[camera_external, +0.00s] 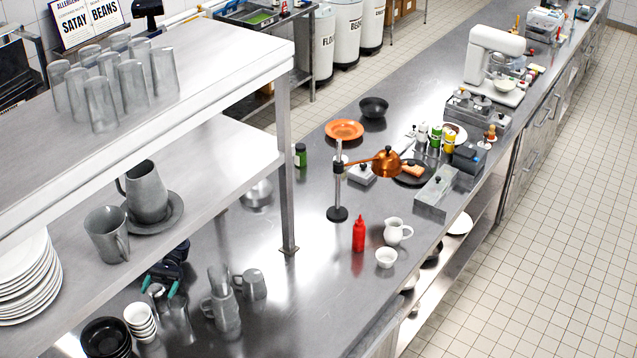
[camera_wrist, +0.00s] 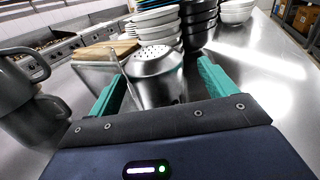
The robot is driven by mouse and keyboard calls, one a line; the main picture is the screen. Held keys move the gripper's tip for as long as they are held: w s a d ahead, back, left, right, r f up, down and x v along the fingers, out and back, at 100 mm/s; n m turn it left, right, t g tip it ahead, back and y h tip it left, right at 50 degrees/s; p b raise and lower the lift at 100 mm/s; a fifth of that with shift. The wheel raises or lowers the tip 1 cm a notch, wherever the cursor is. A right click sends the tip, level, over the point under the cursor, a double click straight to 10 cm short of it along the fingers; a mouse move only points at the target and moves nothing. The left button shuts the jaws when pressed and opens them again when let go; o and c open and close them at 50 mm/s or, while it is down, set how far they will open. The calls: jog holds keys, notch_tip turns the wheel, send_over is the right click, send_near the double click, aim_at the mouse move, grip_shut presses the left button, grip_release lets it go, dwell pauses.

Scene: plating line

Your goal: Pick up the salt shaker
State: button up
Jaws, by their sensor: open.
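A metal shaker with a perforated dome top, which looks like the salt shaker (camera_wrist: 158,92), stands upright on the steel counter in the wrist view. My gripper (camera_wrist: 160,72) is open, with its teal fingers on either side of the shaker. There seems to be a gap at each side, but I cannot tell whether either finger touches it. In the external view my gripper (camera_external: 159,287) is low over the counter beneath the shelf. The shaker's top (camera_external: 155,290) shows only small between the fingers there.
White bowls (camera_external: 140,322) and black bowls (camera_external: 105,338) are stacked close by. Grey mugs (camera_external: 222,312) stand beside, also at left in the wrist view (camera_wrist: 30,105). A clear glass (camera_wrist: 100,65) is close to the left finger. The shelf (camera_external: 235,150) overhangs the area.

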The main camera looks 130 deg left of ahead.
aim_at(154, 300)
jog(key=shift+x, duration=1.85)
jog(key=shift+w, duration=0.1)
jog(key=shift+c, duration=0.4)
jog(key=shift+a, duration=0.1)
jog(key=c, duration=1.1)
